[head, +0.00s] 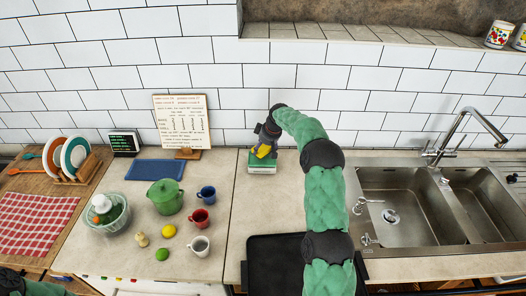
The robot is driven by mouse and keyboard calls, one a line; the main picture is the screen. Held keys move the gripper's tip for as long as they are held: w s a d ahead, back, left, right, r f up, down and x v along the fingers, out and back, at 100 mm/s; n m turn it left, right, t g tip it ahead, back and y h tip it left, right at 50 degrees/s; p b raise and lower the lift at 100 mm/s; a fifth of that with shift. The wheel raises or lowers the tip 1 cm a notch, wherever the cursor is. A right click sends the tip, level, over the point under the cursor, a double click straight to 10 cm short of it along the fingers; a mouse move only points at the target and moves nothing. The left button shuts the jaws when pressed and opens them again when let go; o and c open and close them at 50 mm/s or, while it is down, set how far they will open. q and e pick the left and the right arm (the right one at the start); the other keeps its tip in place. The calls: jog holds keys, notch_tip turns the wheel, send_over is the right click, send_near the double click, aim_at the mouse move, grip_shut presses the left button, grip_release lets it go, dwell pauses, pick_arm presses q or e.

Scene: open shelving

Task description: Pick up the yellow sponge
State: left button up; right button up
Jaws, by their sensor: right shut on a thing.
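The yellow sponge (264,151) is at the back of the counter, just above a green and white block (262,166) by the tiled wall. My right gripper (266,143) reaches down over the sponge and is shut on it. The gripper hides part of the sponge, and I cannot tell whether it still touches the block under it. My left gripper is not visible; only a bit of my left arm shows at the lower left corner.
A black tray (273,268) lies at the front. The steel sink (405,215) is on the right. A green pot (165,197), cups, fruit, a glass bowl (106,222) and a plate rack (80,170) stand on the left. Counter in front of the sponge is clear.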

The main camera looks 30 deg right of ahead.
jog(key=s+a+r, duration=0.8)
jog(key=s+r, duration=0.2)
jog(key=s, duration=0.1)
jog(key=shift+s+a+p, duration=0.15)
jog(key=shift+a+p, duration=0.05)
jog(key=shift+p, duration=0.2)
